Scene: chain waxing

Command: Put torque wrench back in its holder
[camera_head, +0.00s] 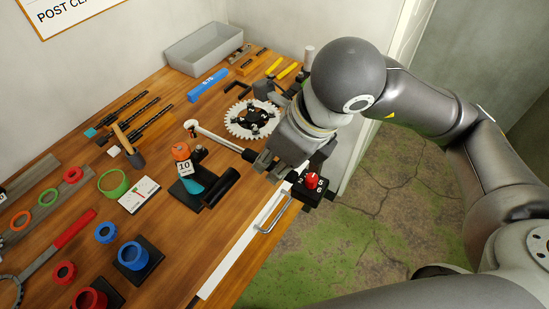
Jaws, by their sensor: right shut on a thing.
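The torque wrench, a long silver shaft (218,140) with a round head at its left end, lies slantwise over the right part of the workbench. My right gripper (285,170) is shut on its right part, near the bench's front edge. The gripper hides much of the grip. A red knob (312,181) on a black block with white digits shows just beyond the fingers; I cannot tell whether it belongs to the wrench. I cannot make out the wrench's holder for certain. My left gripper is not in view.
On the wooden bench (165,200), an orange-topped item marked 10 (182,155) and a black cylinder (221,187) stand close below the wrench shaft. A white chainring (252,121) lies behind it. A drawer handle (275,215) sticks out in front.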

